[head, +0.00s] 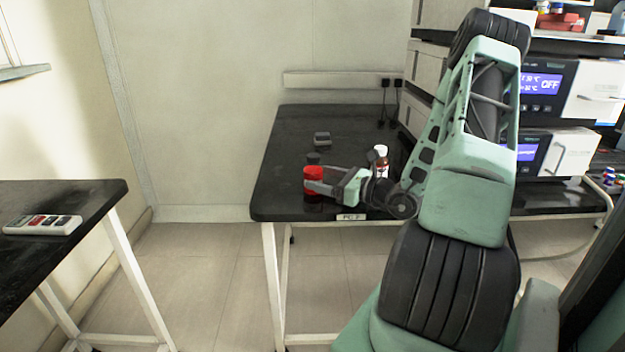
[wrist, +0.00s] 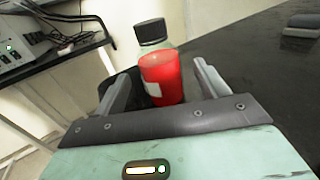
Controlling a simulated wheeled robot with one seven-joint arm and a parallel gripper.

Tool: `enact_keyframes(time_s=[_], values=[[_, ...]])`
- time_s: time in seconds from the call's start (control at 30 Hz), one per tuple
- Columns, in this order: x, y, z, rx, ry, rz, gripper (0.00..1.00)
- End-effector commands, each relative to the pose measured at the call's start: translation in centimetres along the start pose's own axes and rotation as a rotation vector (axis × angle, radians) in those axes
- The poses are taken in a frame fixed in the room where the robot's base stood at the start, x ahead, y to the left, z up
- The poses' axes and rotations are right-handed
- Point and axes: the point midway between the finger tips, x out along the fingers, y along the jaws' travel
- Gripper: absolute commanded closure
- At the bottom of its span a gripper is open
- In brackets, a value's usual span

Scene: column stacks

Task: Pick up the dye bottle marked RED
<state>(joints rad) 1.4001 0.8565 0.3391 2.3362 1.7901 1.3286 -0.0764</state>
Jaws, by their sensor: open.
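A bottle with red contents and a dark cap (head: 313,174) stands upright near the front left of the black table (head: 285,150). In the wrist view the red bottle (wrist: 162,78) has a clear shoulder, a black cap and a white label edge. No word on the label can be read. My gripper (head: 318,184) is open at the bottle, coming in from the right. In the wrist view its two fingers stand on either side of the bottle, with the bottle's lower part hidden behind the gripper. I cannot tell whether either finger touches it.
A small dark block (head: 322,139) lies farther back. Lab instruments (head: 540,88) fill the right side.

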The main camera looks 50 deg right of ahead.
Motion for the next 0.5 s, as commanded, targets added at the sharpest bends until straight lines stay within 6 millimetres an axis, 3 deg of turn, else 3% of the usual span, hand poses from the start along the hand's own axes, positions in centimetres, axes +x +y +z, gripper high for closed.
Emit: enact_keyframes(time_s=[0.17,0.5], values=[[1.1,0.0,0.0,0.000,0.001,-0.001,0.27],[5.3,0.0,0.0,0.001,0.000,-0.001,0.27]])
